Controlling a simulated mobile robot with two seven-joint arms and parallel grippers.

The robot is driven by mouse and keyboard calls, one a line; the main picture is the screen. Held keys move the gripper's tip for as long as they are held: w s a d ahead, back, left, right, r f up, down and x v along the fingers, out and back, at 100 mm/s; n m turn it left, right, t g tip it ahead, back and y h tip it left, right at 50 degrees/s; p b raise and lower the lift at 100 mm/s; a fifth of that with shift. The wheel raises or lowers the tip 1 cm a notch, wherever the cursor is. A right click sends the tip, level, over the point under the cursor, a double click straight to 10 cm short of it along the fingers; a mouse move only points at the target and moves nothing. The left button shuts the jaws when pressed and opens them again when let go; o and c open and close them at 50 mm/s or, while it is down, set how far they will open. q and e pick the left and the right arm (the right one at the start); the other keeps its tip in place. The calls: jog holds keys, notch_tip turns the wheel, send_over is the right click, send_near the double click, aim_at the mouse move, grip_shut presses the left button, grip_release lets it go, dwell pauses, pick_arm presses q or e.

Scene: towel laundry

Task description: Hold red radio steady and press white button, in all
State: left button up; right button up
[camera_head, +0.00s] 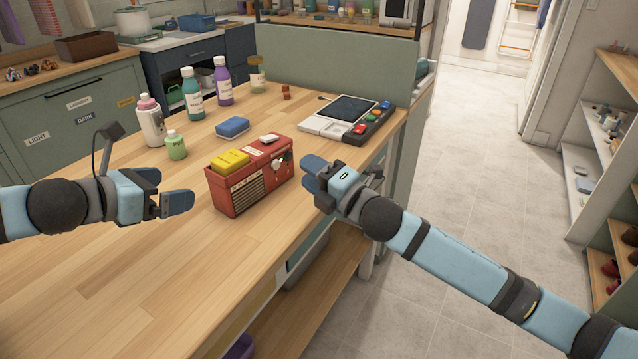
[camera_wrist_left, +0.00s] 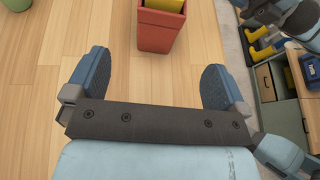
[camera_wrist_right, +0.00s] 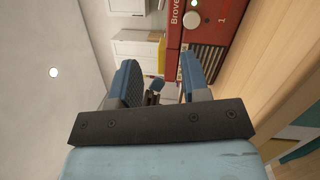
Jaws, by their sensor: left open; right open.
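The red radio (camera_head: 232,197) stands upright on the wooden table, with a grille and pale knobs on its front. A small white piece (camera_head: 269,138), perhaps the white button, shows on its top. A yellow block (camera_head: 229,160) sits at its top left. My left gripper (camera_head: 168,190) is open and empty, left of the radio and apart from it. The radio's red end (camera_wrist_left: 155,38) lies beyond its fingers in the left wrist view. My right gripper (camera_head: 307,175) is open and empty just right of the radio. In the right wrist view the radio (camera_wrist_right: 196,42) appears sideways, partly hidden by a finger.
Several bottles, including a purple one (camera_head: 223,82), stand further back. A panel with a dark screen and coloured buttons (camera_head: 347,108) is at the back right. The table's front left (camera_head: 110,290) is clear.

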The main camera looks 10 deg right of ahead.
aim_at(217, 181)
jog(key=n, duration=0.3)
jog(key=shift+w+d+f+n+g, duration=0.1)
jog(key=shift+w+f+n+g, duration=0.05)
jog(key=shift+f+n+g, duration=0.15)
jog(key=f+n, duration=0.1)
jog(key=n, duration=0.1)
jog(key=n+g, duration=0.1)
jog(key=n, duration=0.1)
jog(key=shift+d+f, duration=0.35)
jog(key=shift+d, duration=0.05)
jog(key=shift+d+f+n, duration=0.2)
jog(key=shift+f+n, duration=0.1)
jog(key=shift+n, duration=0.4)
pick_arm(q)
jog(key=x, duration=1.4)
jog(key=shift+a+r, duration=0.1)
jog(key=shift+c, duration=0.5)
jog(key=c, duration=1.1)
jog(key=shift+c, duration=0.6)
pick_arm(e)
jog(key=shift+c, duration=1.1)
grip_shut()
